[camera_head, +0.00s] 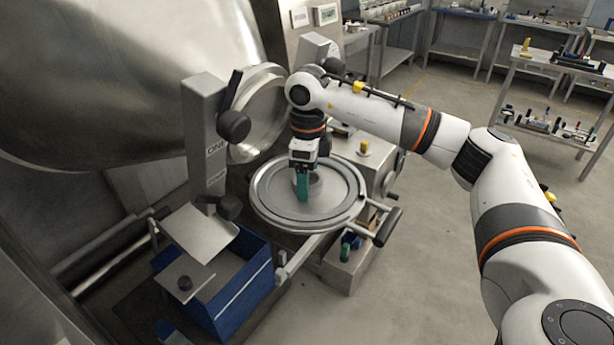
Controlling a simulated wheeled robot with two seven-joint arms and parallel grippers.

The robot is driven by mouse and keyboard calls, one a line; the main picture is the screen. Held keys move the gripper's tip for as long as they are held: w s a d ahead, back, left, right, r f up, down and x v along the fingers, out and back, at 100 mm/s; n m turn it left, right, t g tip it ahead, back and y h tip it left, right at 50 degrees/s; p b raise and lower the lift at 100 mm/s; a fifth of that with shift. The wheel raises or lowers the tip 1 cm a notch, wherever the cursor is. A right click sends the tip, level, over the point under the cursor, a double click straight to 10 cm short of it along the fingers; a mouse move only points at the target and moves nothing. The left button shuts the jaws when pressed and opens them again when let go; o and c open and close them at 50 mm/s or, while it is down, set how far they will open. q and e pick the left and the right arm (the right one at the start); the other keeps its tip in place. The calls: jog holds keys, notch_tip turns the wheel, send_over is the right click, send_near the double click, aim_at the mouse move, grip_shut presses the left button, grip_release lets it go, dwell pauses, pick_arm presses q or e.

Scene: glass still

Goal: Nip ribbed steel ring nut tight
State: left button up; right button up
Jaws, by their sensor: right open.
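A round steel lid or flange (265,210) lies flat on the machine in the middle of the view. A small raised steel ring (319,190) stands at its centre and looks like the ring nut; its ribs are too small to make out. My right gripper (302,196) points down over this centre from above, with its teal fingers in front of the ring's left part. It is open. The fingers and wrist hide part of the ring, and I cannot tell whether they touch it. My left gripper is out of view.
A grey post (203,135) with dark knobs and an upright round steel flange (262,115) stand close left of my right wrist. A blue bin (240,295) is below left. A handle bar (388,227) juts out at right. Benches with small items stand behind; the floor at right is clear.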

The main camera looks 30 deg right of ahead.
jog(key=shift+r+p, duration=1.6)
jog(key=shift+r, duration=1)
jog(key=shift+f, duration=0.15)
